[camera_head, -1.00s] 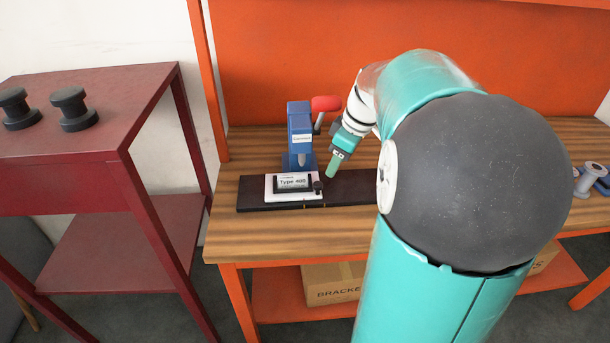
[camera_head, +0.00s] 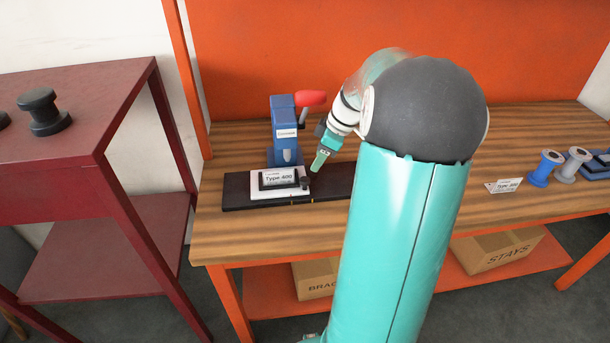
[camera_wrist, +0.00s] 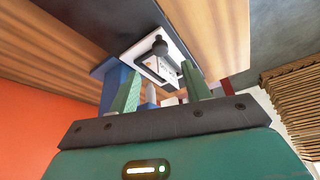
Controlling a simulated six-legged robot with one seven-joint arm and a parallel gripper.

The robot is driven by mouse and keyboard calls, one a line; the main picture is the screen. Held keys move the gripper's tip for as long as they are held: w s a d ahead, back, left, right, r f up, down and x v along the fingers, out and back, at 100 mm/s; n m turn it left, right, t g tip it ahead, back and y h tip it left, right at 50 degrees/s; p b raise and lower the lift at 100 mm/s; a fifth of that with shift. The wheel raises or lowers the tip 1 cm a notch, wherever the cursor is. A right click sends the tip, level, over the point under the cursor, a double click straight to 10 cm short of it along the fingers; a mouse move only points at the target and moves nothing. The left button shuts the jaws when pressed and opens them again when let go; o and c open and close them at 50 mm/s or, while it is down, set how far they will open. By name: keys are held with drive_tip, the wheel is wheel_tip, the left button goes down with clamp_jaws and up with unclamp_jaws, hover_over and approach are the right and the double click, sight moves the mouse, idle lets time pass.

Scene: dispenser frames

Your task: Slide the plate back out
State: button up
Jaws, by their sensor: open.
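The white plate (camera_head: 257,193) lies on the dark rail (camera_head: 236,205), toward its left end, in front of the blue press (camera_head: 285,128) with the red handle (camera_head: 311,97). A dark-framed label reading Type 400 (camera_head: 279,178) sits on the plate, and a small dark knob (camera_head: 305,183) stands at its right end. My gripper (camera_head: 318,161) is open just above and behind the knob, apart from it. In the wrist view the plate (camera_wrist: 180,42) and knob (camera_wrist: 159,47) show beyond my open green fingers (camera_wrist: 160,95), with nothing between the fingertips.
A red side table (camera_head: 75,95) with a dark spool (camera_head: 44,111) stands at left. Blue and grey spools (camera_head: 546,168) and a small label card (camera_head: 503,186) are at the bench's right. Boxes (camera_head: 497,250) sit on the lower shelf. The rail right of the knob is clear.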

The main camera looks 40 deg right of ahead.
sight(305, 179)
drive_tip(key=x, duration=0.9)
drive_tip(key=shift+w, duration=0.1)
clamp_jaws()
